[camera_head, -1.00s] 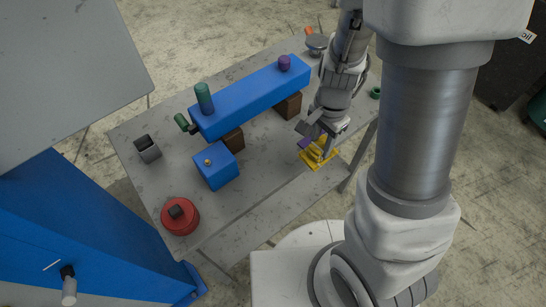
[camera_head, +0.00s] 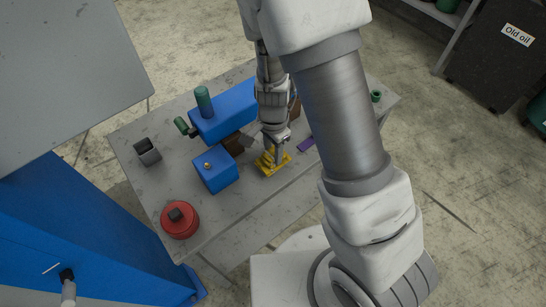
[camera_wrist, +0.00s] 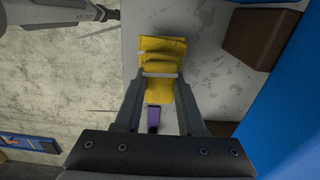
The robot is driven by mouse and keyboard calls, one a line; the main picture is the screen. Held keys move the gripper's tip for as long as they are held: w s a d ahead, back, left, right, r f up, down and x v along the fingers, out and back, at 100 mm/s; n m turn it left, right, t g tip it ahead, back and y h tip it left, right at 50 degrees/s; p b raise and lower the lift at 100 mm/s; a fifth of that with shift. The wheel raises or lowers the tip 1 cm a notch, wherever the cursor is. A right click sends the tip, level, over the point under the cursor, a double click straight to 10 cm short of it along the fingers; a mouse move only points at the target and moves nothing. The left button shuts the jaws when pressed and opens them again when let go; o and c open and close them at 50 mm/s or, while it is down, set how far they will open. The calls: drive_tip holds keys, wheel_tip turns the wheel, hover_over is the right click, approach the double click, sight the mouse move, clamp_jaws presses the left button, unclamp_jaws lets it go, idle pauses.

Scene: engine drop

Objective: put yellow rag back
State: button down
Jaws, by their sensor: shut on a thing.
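The yellow rag (camera_head: 272,162) is bunched in my gripper (camera_head: 274,157) over the front part of the grey table (camera_head: 240,207). In the wrist view the yellow rag (camera_wrist: 160,62) shows folds between and beyond the fingertips of my gripper (camera_wrist: 160,82), which are shut on it. Whether the rag touches the tabletop I cannot tell.
A blue box (camera_head: 215,171) stands left of the gripper, and a long blue block (camera_head: 222,112) on brown blocks lies behind it. A purple object (camera_head: 306,144) lies to the right. A red round can (camera_head: 180,220) stands at the table's front left corner.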

drive_tip(key=shift+f, duration=1.85)
drive_tip(key=c, duration=0.5)
unclamp_jaws()
drive_tip(key=shift+f, duration=0.1)
wheel_tip(320, 180, up, 18)
drive_tip(key=p, duration=0.2)
wheel_tip(320, 180, up, 12)
drive_tip(key=n+t+y, duration=0.2)
drive_tip(key=n, duration=0.3)
hover_over(273, 159)
drive_tip(key=s+d, duration=0.2)
drive_tip(key=d, duration=0.3)
drive_tip(key=s+d+r+n+t+h, duration=0.2)
drive_tip(key=s+d+r+n+t, duration=0.1)
drive_tip(key=s+d+r+n, duration=0.2)
drive_tip(key=s+r+n, duration=0.1)
drive_tip(key=s+r, duration=0.1)
drive_tip(key=s, duration=0.1)
drive_tip(key=shift+s+d+r+t, duration=0.15)
drive_tip(key=shift+d+r+t, duration=0.15)
drive_tip(key=shift+d, duration=0.1)
